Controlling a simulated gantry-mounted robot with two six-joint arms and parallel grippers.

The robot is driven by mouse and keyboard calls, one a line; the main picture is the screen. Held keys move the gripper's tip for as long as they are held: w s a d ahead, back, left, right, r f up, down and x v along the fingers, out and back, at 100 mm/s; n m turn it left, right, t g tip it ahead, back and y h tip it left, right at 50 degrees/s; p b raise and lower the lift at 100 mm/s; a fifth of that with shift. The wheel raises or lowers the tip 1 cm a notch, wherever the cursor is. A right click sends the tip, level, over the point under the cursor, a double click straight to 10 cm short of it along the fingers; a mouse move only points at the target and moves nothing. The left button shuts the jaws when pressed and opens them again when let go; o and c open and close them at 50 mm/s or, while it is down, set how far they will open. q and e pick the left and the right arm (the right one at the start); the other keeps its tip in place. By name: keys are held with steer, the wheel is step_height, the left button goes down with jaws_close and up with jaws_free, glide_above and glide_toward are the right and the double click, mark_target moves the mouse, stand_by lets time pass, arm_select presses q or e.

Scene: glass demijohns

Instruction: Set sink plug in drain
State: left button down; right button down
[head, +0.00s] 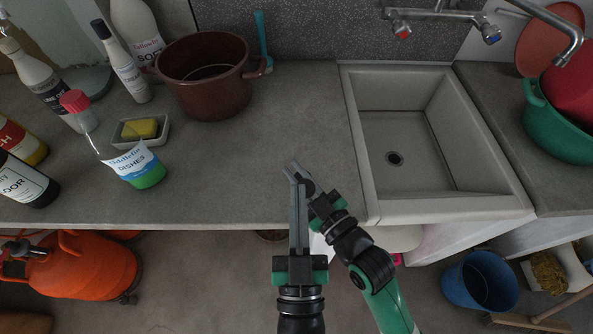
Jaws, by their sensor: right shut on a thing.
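The sink (433,210) is a pale basin set in the counter, with a dark round drain (394,158) in its floor. No plug shows in the drain. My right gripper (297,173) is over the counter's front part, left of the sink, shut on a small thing. That thing is mostly hidden at the fingers; it may be the sink plug, but I cannot make it out clearly. My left gripper (298,187) points up the picture, its fingers close together and overlapping the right gripper's tips. Whether it holds anything is hidden.
A brown pot (205,80), a soap dish with a yellow sponge (140,129) and several bottles stand on the left counter. A mixer tap (445,20) reaches over the sink's back. A green basin (560,130) is at the right. The counter between pot and sink is clear.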

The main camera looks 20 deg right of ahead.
arm_select(q)
steer(key=v, duration=1.2)
arm_select(e)
steer(key=shift+f, duration=0.15)
